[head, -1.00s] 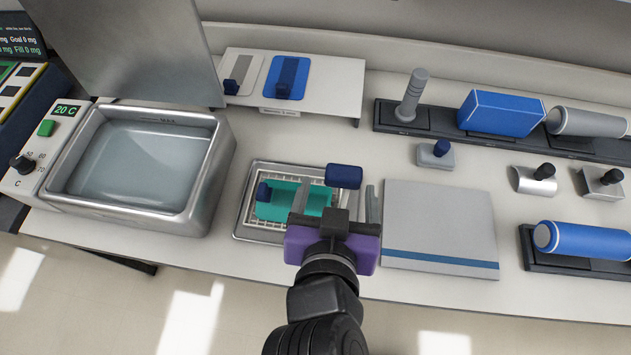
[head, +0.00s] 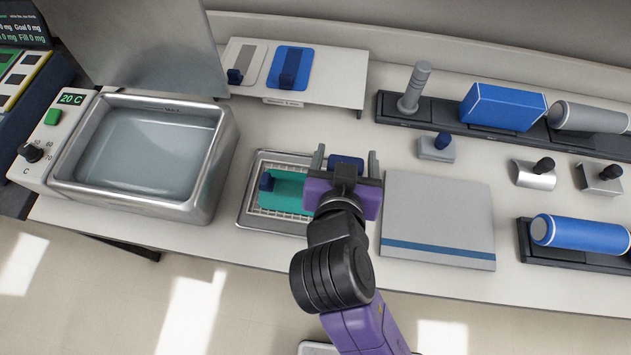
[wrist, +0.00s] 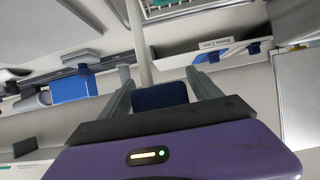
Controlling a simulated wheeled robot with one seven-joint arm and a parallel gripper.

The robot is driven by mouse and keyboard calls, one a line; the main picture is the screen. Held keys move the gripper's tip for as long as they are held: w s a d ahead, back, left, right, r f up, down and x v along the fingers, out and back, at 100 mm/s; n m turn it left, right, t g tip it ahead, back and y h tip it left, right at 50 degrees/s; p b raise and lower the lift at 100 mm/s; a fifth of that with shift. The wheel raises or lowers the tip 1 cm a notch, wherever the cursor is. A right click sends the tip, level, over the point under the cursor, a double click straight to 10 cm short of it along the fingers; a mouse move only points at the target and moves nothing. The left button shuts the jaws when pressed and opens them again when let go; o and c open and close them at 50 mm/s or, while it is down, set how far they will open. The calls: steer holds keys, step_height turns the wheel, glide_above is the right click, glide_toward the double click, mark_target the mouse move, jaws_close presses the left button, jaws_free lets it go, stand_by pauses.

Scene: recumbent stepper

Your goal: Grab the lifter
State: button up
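A teal rack-like piece (head: 284,192) with a blue knob at its left end sits over a metal tray (head: 243,222) with a white grid. A dark blue block (head: 347,161), which looks like the lifter's grip, is at the tray's right side. My gripper (head: 346,158) is open, with one finger on each side of this block. In the wrist view the block (wrist: 160,96) is between the spread fingers, with gaps visible beside it. My gripper's purple body and arm hide the part below the block, so I cannot tell how it joins the teal piece.
A water bath (head: 212,190) with a raised lid stands to the left. A grey flat pad (head: 440,200) lies close to the right. A low white shelf (head: 330,85) with two paddles is behind. Racks with blue and grey pieces are at the right.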

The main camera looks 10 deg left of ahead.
jaws_close()
